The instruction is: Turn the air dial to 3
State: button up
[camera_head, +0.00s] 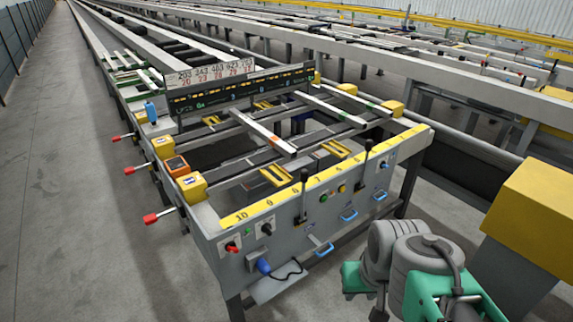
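The grey front panel (300,225) of the runout table carries the controls. A red knob (232,247) sits on a pale plate at its left, and a black knob (266,229) sits on another plate beside it. A small blue control (386,165) is at the panel's right end. I cannot read which is the air dial, nor its setting. My grey and green arm is at the bottom right, in front of the panel and apart from these knobs. I cannot make out my gripper's fingertips or whether they are open.
Two black levers (304,190) (367,152), several buttons and blue handles (349,215) stick out of the panel. A blue plug (263,266) with a cable hangs below the knobs. Red-tipped levers (150,218) project left. A yellow block (540,205) stands at right. The left floor is clear.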

aim_at(383, 165)
jog(key=z, duration=1.75)
jog(key=i, duration=2.45)
jog(key=u, duration=4.5)
